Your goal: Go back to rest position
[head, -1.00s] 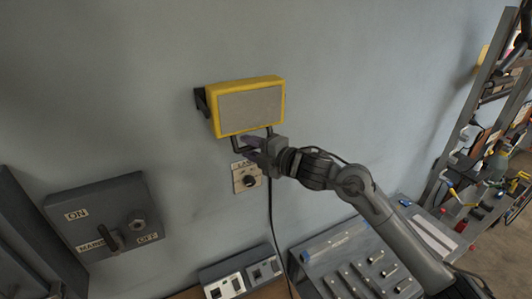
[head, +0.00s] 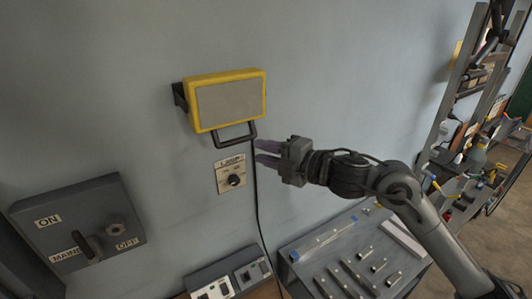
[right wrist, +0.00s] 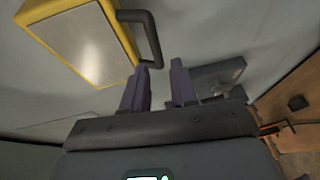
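My right gripper (head: 266,153) is to the right of and just below the yellow lamp (head: 228,101) on the wall, clear of its dark handle (head: 237,134). In the right wrist view its two fingers (right wrist: 158,85) are apart with nothing between them. The lamp (right wrist: 85,40) and its handle (right wrist: 149,40) are beyond the fingers there. The right arm reaches in from the lower right. My left gripper is not in any view.
A lamp switch (head: 232,177) is on the wall below the lamp, with a cable hanging beside it. A mains switch box (head: 75,225) is at lower left. A bench with several metal tools (head: 345,250) is below the arm. Shelving (head: 440,130) stands at right.

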